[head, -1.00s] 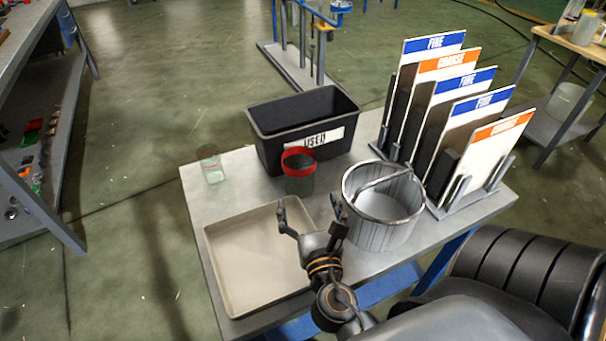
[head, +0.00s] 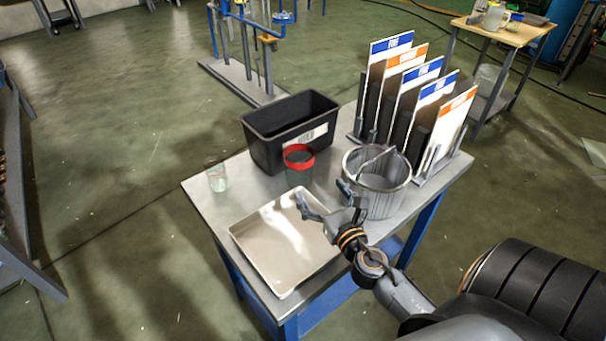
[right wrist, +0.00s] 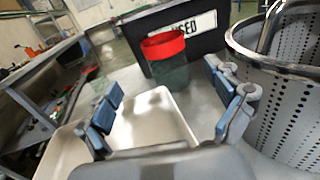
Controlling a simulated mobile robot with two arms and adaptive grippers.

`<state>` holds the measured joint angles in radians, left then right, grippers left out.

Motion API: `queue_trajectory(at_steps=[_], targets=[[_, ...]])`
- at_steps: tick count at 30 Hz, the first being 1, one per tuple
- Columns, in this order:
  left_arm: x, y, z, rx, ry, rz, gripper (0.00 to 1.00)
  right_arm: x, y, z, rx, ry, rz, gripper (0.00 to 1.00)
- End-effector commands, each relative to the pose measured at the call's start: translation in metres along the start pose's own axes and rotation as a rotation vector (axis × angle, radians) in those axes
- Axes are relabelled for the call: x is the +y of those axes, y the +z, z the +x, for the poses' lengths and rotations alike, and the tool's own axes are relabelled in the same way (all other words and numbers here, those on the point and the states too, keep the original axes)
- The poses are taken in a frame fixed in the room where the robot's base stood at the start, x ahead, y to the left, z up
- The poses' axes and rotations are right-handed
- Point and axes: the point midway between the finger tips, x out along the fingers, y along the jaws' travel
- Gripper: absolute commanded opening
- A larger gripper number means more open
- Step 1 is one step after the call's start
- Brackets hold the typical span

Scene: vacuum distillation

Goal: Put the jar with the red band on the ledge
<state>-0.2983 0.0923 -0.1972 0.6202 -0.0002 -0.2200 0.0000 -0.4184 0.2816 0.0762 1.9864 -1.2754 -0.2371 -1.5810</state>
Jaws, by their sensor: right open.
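The jar with the red band (head: 299,166) stands upright on the metal table, in front of the black bin. It also shows in the right wrist view (right wrist: 166,60), beyond my fingertips and between them. My right gripper (head: 325,195) is open and empty above the table, nearer to me than the jar and apart from it; its fingers also show in the right wrist view (right wrist: 170,105). My left gripper is in neither view. I cannot tell which surface is the ledge.
The black bin (head: 262,146) is behind the jar. A perforated metal basket (head: 378,192) stands right of it, a clear glass jar (head: 217,177) left, a shallow tray (head: 250,255) in front. A rack of boards (head: 452,124) fills the right rear. A wooden-topped table (head: 512,38) stands farther off.

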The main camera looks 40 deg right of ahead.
Motion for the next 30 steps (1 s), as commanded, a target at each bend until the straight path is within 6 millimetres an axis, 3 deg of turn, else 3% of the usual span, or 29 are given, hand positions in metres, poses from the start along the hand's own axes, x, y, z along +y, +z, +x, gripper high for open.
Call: queue_trajectory(at_steps=[5, 14, 23, 30], targets=[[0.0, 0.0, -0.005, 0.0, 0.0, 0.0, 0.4, -0.003, 0.003, 0.014, -0.002, 0.005, 0.0, 0.92], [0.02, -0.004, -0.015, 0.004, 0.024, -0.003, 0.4, -0.002, 0.003, 0.07, -0.003, 0.005, 0.001, 0.92], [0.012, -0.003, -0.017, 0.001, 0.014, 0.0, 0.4, -0.002, 0.002, 0.094, -0.001, 0.004, 0.001, 0.92], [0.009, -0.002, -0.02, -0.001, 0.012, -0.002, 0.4, 0.0, 0.004, 0.129, -0.002, 0.004, 0.002, 0.92]])
